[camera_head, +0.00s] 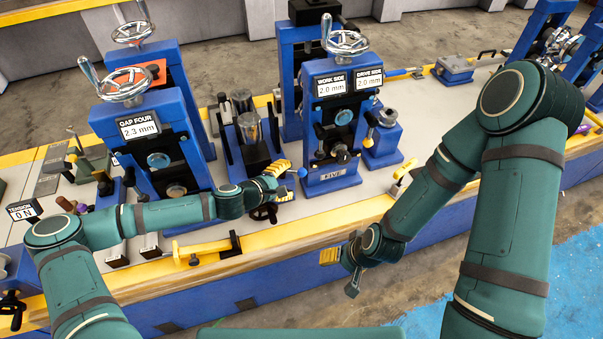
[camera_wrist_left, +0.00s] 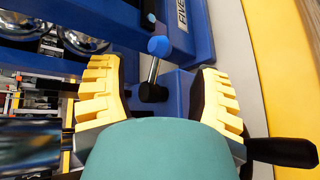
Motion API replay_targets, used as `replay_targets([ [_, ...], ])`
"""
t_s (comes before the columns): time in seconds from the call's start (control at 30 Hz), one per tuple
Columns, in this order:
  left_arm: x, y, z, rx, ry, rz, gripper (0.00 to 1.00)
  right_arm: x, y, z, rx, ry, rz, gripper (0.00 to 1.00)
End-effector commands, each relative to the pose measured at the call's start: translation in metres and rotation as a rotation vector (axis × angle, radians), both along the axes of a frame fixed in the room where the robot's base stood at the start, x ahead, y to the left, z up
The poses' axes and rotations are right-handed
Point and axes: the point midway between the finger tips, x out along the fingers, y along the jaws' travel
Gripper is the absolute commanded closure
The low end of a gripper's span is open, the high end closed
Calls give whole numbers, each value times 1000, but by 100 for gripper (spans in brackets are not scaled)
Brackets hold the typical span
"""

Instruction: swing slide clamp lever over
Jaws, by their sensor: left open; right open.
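The slide clamp lever is a short metal rod with a blue ball knob (camera_wrist_left: 159,46) and a dark pivot, seen in the left wrist view. The blue knob also shows in the head view (camera_head: 302,172), beside the lower left of the blue stand (camera_head: 331,177). My left gripper (camera_head: 280,180) is open there, its yellow fingers spread on either side of the lever in the left wrist view (camera_wrist_left: 157,85), with no contact visible. My right gripper (camera_head: 335,258) hangs in front of the bench edge, away from the lever; its fingers are partly hidden.
A dark handwheel (camera_head: 263,212) sits just below my left gripper. The blue gap four stand (camera_head: 155,140) rises at left. A yellow-handled tool (camera_head: 200,250) lies along the bench's front edge. Bare bench top (camera_head: 345,205) lies before the middle stand.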

Motion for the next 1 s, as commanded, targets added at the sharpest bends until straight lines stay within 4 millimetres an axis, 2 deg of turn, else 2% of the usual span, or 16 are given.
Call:
replay_targets([
  [0.1, 15, -17, -10, -1, 1, -2, 37, -1, 0, -3, 0, 2, 2, 37],
  [0.3, 34, -35, -22, 0, 1, -1, 37, -2, 0, -6, 1, 5, 4, 37],
  [0.5, 42, -43, -26, 1, 0, -1, 37, -3, 0, -7, 2, 6, 4, 37],
  [0.8, 43, -43, -27, 1, 1, 0, 35, -3, 1, -7, 2, 6, 4, 37],
  [0.87, 43, -43, -27, 1, 1, 0, 56, -3, 1, -7, 2, 6, 4, 37],
  [0.9, 43, -43, -27, 1, 1, 0, 70, -3, 1, -7, 2, 6, 4, 37],
  [1.0, 43, -43, -27, 1, 1, 0, 100, -2, 0, -7, 2, 6, 4, 37],
])
